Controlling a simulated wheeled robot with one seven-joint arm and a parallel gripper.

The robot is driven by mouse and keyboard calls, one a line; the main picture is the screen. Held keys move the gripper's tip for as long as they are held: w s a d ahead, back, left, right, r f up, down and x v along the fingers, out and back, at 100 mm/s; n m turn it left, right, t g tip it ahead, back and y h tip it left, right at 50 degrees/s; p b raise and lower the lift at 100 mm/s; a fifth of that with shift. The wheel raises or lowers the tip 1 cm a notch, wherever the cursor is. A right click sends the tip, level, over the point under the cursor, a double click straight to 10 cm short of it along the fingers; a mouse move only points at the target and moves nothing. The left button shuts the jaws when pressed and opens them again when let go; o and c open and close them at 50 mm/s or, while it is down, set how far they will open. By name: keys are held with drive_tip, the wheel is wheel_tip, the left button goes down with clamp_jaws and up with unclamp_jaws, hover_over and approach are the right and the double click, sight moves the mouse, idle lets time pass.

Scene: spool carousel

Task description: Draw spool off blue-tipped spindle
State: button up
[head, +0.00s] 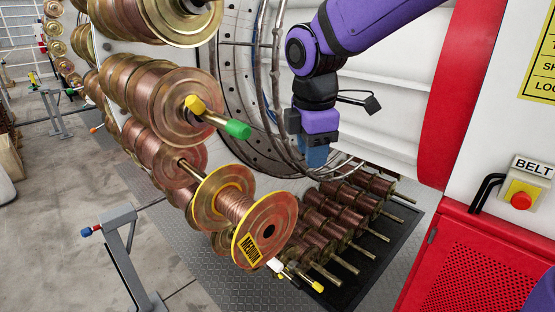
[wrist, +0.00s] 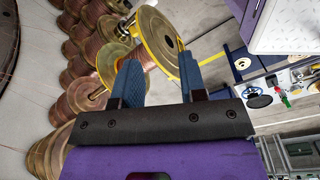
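A copper-wound spool (head: 236,207) with yellow-rimmed flanges and a yellow MEDIUM label stands out from the carousel at lower centre. A brass spindle (head: 187,165) runs into its back flange. The spool's near hub hole looks dark, and I see no coloured tip there. My gripper (head: 317,158) has blue fingers and is up and to the right of the spool, apart from it. In the wrist view the fingers are spread and empty, with the spool (wrist: 145,57) beyond them. A small blue tip (head: 87,231) shows at lower left near a grey stand.
More copper spools (head: 143,90) fill the carousel above and left. A spindle with a green tip (head: 238,129) and yellow clip juts out above. A floor rack of spools (head: 330,220) lies below my gripper. A red cabinet (head: 480,265) with a BELT stop button stands at right.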

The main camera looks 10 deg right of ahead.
sight(278, 192)
drive_tip(key=w+a+f+n, duration=0.1)
drive_tip(key=n, duration=0.1)
drive_tip(key=w+a+f+n, duration=0.1)
drive_tip(key=a+n, duration=0.1)
drive_tip(key=w+a+f+n+g, duration=0.1)
drive_tip(key=a+n, duration=0.1)
drive_tip(key=shift+w+a+f+y, duration=0.15)
drive_tip(key=shift+a+f+y, duration=0.05)
drive_tip(key=shift+f+y, duration=0.1)
drive_tip(key=shift+a+f, duration=0.1)
drive_tip(key=shift+f, duration=0.55)
wheel_tip(278, 192, down, 9)
drive_tip(key=shift+f, duration=0.2)
clamp_jaws()
drive_tip(key=shift+w+a+r, duration=0.1)
idle(0.6)
